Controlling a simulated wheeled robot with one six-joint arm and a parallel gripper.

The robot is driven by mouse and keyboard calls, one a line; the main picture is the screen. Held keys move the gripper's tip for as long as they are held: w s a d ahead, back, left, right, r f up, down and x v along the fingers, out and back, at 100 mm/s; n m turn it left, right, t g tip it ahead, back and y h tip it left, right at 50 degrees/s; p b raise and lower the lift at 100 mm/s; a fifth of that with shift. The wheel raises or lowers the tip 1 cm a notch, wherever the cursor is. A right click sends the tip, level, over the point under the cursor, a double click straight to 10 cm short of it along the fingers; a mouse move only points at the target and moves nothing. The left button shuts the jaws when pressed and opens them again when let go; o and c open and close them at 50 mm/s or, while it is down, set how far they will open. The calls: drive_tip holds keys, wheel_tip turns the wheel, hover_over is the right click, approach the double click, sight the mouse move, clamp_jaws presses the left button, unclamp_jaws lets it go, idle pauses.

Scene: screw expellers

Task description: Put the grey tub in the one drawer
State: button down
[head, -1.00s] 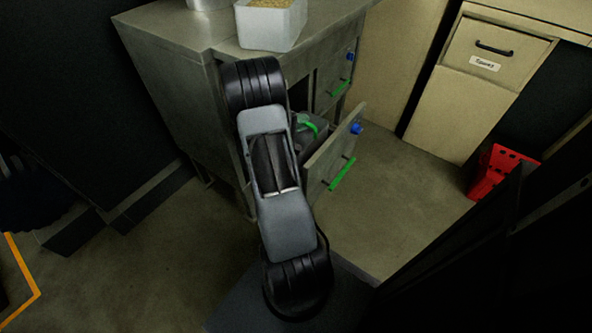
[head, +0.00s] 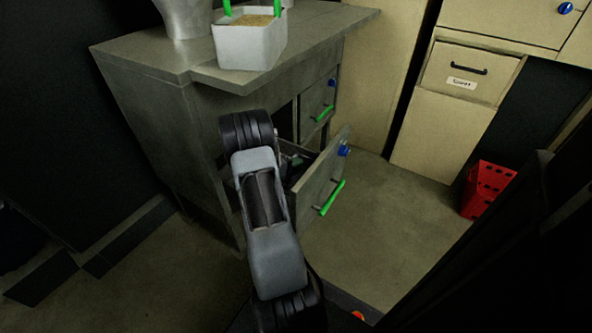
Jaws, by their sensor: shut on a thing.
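The drawer (head: 323,187) at the lower part of the grey cabinet stands pulled out, with a green handle and a blue knob on its front. My gripper (head: 291,159) is at the drawer's opening, mostly hidden behind my own arm. It is shut on the grey tub, of which I can make out little. Only a small grey-green patch shows between my arm and the drawer front. I cannot tell whether the tub touches the drawer's floor.
A pale tub (head: 245,50) of yellowish grain with green uprights stands on the grey cabinet (head: 150,85), beside a metal vessel (head: 186,18). Another drawer (head: 318,100) above is shut. A red perforated bin (head: 488,190) stands at right by a beige cabinet (head: 430,130). Floor between is clear.

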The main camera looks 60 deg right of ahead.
drive_tip(key=shift+f, duration=0.6)
drive_tip(key=c, duration=1.1)
unclamp_jaws()
